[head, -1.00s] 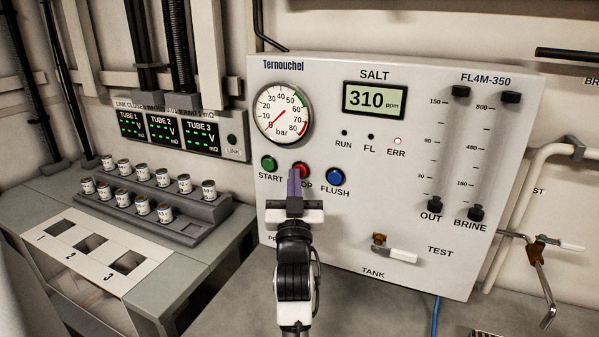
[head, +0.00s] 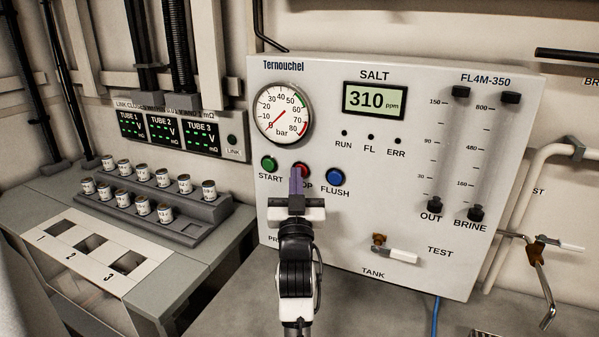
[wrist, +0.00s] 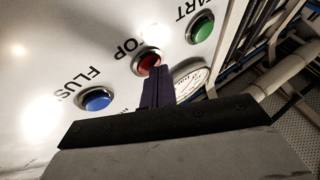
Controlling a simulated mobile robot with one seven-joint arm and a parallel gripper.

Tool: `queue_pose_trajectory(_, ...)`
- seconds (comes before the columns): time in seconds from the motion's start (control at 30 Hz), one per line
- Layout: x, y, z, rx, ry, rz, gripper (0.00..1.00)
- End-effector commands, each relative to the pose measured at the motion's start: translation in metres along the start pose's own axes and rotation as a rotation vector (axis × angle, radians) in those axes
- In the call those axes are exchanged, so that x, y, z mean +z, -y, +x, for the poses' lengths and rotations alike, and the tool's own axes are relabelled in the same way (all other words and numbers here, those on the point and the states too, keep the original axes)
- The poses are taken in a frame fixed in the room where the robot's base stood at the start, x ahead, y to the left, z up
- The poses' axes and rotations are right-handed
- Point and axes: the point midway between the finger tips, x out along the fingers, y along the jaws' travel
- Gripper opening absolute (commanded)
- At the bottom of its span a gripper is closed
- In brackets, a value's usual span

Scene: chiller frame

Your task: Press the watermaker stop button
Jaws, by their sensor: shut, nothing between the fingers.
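The red stop button (head: 301,168) sits on the grey Ternouchel panel (head: 400,200) between the green START button (head: 269,163) and the blue FLUSH button (head: 335,177). My gripper (head: 296,178) is shut and empty, its purple fingers pointing up at the red button and covering its lower part and some of its label. In the wrist view the fingertips (wrist: 156,84) overlap the lower part of the red button (wrist: 147,63). I cannot tell whether they touch it. The ERR lamp (head: 396,141) is dark, and the display (head: 374,99) reads 310 ppm.
A gauge (head: 283,114) is above the buttons, its needle near 0. A valve with a white handle (head: 403,255) sticks out at the lower right of the panel. A rack of small canisters (head: 150,200) stands on the bench at left.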

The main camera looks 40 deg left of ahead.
Motion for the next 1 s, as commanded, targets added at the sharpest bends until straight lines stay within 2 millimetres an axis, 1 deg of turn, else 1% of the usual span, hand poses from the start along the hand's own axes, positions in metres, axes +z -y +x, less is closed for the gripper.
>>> queue_pose_trajectory(0.37,0.001,0.0,0.0,0.001,0.001,-0.001,0.0)
queue_pose_trajectory(0.7,-0.005,0.007,-0.013,-0.001,0.001,0.0,0.0)
queue_pose_trajectory(1.0,-0.006,0.007,-0.014,0.0,0.001,0.0,0.0)
